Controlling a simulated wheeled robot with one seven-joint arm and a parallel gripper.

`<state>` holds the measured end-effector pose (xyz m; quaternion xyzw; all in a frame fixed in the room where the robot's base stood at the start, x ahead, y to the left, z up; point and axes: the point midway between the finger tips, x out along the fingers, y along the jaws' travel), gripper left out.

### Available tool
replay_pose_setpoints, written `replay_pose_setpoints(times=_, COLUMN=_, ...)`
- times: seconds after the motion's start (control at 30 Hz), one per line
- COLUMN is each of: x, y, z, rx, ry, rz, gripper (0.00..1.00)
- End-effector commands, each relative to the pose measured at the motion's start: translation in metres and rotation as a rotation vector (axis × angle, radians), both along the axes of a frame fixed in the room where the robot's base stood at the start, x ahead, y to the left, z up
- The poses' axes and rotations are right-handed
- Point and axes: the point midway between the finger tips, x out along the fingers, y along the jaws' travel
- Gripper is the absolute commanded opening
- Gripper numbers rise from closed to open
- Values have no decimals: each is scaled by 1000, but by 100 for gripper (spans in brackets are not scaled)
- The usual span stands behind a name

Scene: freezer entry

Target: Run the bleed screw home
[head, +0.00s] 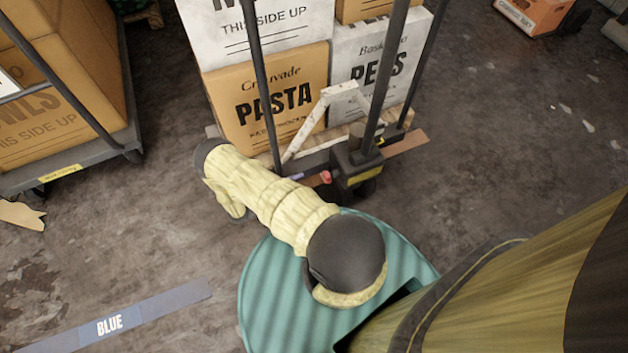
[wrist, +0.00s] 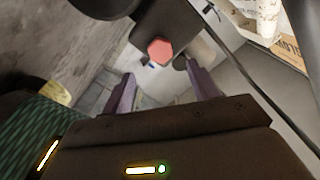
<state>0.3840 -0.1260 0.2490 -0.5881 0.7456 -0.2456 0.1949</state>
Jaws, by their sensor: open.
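The bleed screw (head: 325,177) shows as a small red head on the side of the dark pump block (head: 357,167) of a pallet truck. In the wrist view its red hexagonal head (wrist: 160,50) faces me, just beyond the fingertips and roughly centred between them. My gripper (wrist: 163,84) is open, with its two purple fingers apart and nothing between them. In the head view the gripper (head: 297,176) is just left of the screw, partly hidden by my padded arm. I cannot tell how far the screw stands out from the block.
Dark upright bars (head: 262,85) rise close to the pump block. Behind are stacked cartons, including a PASTA box (head: 270,98), on a pallet. A loaded cart (head: 70,150) stands at left. A blue floor strip (head: 110,324) lies at lower left. Floor at right is mostly clear.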

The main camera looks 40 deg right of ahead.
Motion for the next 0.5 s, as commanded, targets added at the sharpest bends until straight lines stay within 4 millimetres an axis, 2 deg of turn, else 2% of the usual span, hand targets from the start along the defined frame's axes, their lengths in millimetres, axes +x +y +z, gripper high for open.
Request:
replay_pose_setpoints(times=0.1, x=6, y=24, z=1, rx=2, ry=0, rz=3, gripper=60)
replay_pose_setpoints(times=0.3, x=15, y=59, z=0, rx=1, ry=-2, rz=0, gripper=60)
replay_pose_setpoints(times=0.5, x=19, y=76, z=0, rx=0, ry=0, rz=-1, gripper=60)
